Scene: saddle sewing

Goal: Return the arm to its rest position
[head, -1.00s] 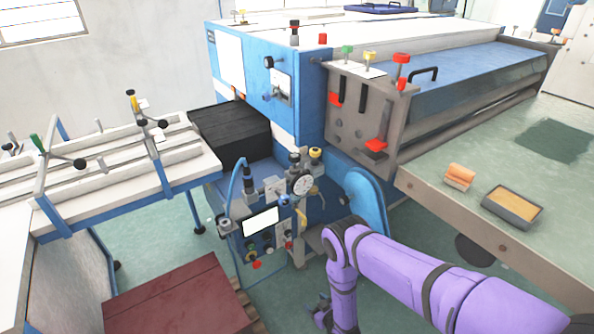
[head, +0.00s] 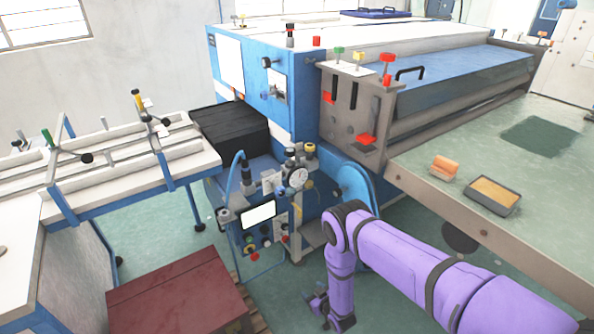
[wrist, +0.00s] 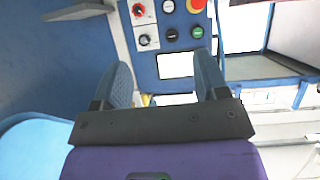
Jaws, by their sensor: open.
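My purple arm reaches in from the lower right of the head view and bends down at a dark elbow. My gripper shows small and partly at the bottom of the head view (head: 322,305), low in front of the blue machine. In the wrist view my gripper (wrist: 166,85) is open, its two blue-grey fingers apart with nothing between them. Beyond the fingers, the wrist view shows the machine's control panel (wrist: 180,40) with knobs, buttons and a white screen. No contact with the panel is visible.
A blue machine (head: 285,130) stands ahead, with its panel screen (head: 259,216) facing me. A green table (head: 540,215) at right holds an orange block (head: 444,167) and a tray (head: 493,195). A dark red box (head: 178,297) sits lower left, below a white clamp table (head: 110,168).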

